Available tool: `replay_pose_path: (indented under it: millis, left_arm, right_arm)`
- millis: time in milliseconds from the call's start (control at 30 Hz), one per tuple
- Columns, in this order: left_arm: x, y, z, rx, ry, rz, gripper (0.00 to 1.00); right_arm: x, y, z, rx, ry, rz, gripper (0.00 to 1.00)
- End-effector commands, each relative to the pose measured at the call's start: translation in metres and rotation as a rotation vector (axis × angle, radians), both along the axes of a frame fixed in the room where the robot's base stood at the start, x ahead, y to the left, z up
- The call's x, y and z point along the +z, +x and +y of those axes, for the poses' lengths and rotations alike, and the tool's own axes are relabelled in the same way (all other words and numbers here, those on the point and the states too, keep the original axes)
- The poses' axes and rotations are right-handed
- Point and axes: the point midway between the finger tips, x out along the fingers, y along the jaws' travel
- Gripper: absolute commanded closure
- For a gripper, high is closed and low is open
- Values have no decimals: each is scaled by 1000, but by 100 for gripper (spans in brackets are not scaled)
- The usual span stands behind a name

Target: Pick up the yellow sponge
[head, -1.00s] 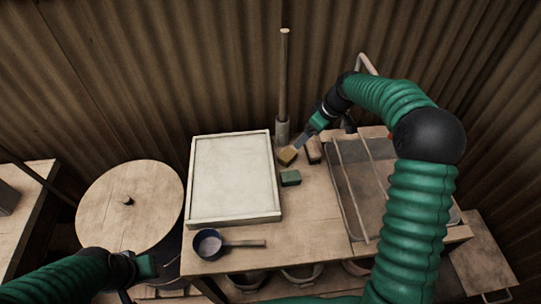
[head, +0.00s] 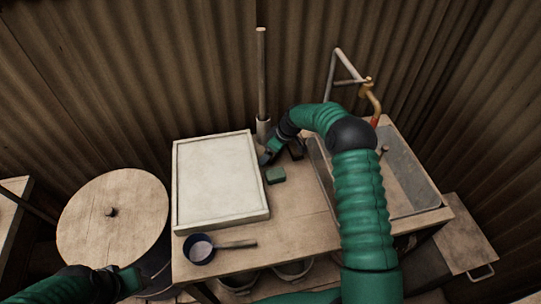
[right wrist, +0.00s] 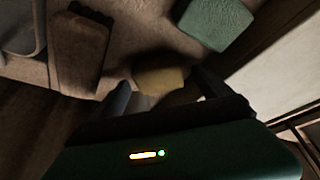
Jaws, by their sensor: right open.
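The yellow sponge (right wrist: 158,80) lies on the table in the right wrist view, between the two fingers of my right gripper (right wrist: 163,92). The fingers are apart, one on each side of it; I cannot tell whether they touch it. In the head view my right gripper (head: 266,157) is low at the back of the table, right of the white framed tray, and the yellow sponge is hidden there. A green sponge (head: 275,175) lies just in front of it and also shows in the right wrist view (right wrist: 217,20). My left gripper (head: 132,279) is far from it, at lower left; its jaws are unclear.
The white framed tray (head: 176,185) is close on the left. A dark brush-like block (right wrist: 80,45) lies beside the sponge. An upright wooden pole (head: 262,75) stands behind. A basin (head: 425,190) with a tap (head: 372,100) is on the right. A blue-rimmed pan (head: 199,248) lies in front.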

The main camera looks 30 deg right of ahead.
Motion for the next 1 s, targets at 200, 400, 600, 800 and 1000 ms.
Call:
replay_pose_path:
  millis: [200,400,600,800,1000]
  left_arm:
    - [0,0,0,1,0,0,46]
    - [0,0,0,0,0,0,46]
    - [0,0,0,0,0,0,46]
    - [0,0,0,1,0,0,46]
    - [0,0,0,0,0,0,46]
  right_arm:
    - [0,0,-3,-1,3,0,21]
    - [-1,0,-3,-1,3,0,47]
    - [-1,-1,-4,-1,2,2,73]
    - [-2,-1,-3,-1,3,3,76]
    - [25,0,-4,-1,1,-2,76]
